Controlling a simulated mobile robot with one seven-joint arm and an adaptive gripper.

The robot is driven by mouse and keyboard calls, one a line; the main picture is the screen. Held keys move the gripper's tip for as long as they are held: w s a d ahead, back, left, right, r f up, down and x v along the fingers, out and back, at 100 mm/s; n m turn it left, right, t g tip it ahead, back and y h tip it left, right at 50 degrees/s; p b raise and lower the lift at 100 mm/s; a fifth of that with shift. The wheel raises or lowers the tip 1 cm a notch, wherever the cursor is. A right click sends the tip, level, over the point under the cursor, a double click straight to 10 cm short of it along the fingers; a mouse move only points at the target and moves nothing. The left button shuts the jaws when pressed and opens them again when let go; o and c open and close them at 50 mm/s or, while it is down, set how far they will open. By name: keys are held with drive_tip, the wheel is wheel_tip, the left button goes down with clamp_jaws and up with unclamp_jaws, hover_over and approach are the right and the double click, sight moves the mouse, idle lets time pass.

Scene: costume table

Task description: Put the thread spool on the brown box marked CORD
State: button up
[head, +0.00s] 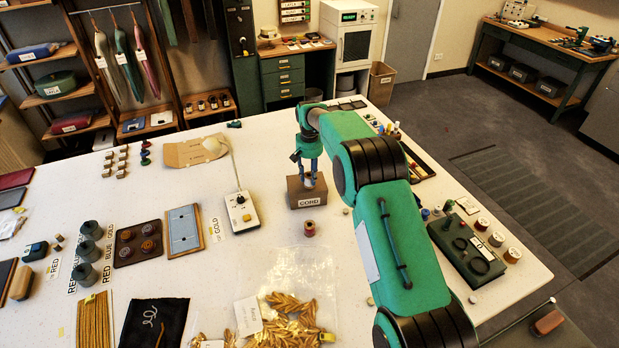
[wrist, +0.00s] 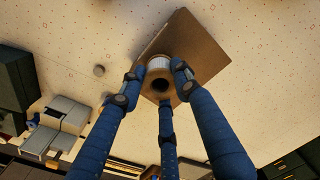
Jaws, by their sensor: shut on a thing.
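The brown box marked CORD (head: 307,200) stands on the white table, below my gripper (head: 309,176). In the head view the fingers mostly hide the spool. I cannot tell whether it touches the box top or hangs just above it.
A small reddish-brown spool (head: 309,229) stands in front of the box. A white control unit (head: 241,212) is close on the left. A clear bag with gold cord (head: 290,312) lies nearer the front.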

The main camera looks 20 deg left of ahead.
drive_tip(key=shift+f, duration=0.5)
drive_tip(key=shift+f, duration=0.1)
drive_tip(key=o, duration=1.1)
wheel_tip(320, 180, up, 12)
drive_tip(key=shift+r+b, duration=0.1)
drive_tip(key=shift+b, duration=0.3)
idle(0.5)
